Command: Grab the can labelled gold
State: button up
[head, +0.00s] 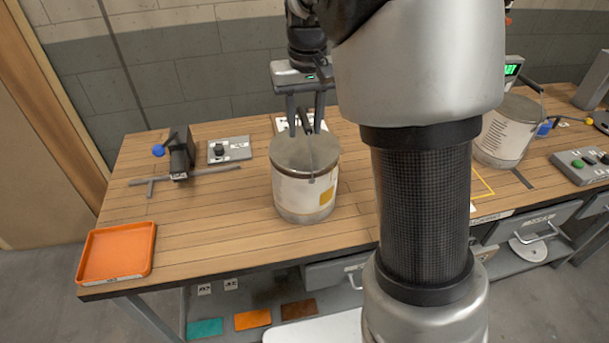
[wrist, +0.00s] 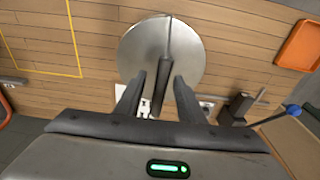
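A round metal can (head: 291,198) with a grey lid stands on the wooden bench. Its pale label carries a gold-yellow patch, and I cannot read any wording. Its lid (wrist: 140,45) fills the upper middle of the wrist view. A thin bail handle crosses the lid and ends in a dark grip (wrist: 162,85) that stands up. My gripper (head: 305,130) is over the back of the can, pointing down. In the wrist view my gripper (wrist: 160,98) is open, with one finger on each side of the grip and visible gaps between.
A second can (head: 503,135) with a printed label stands at the right, partly behind my arm. An orange tray (head: 117,254) lies at the front left. A dark stand with a blue knob (head: 158,151) and a grey switch box (head: 229,149) are left of the can.

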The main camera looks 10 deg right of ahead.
grip_shut()
dwell(1.4)
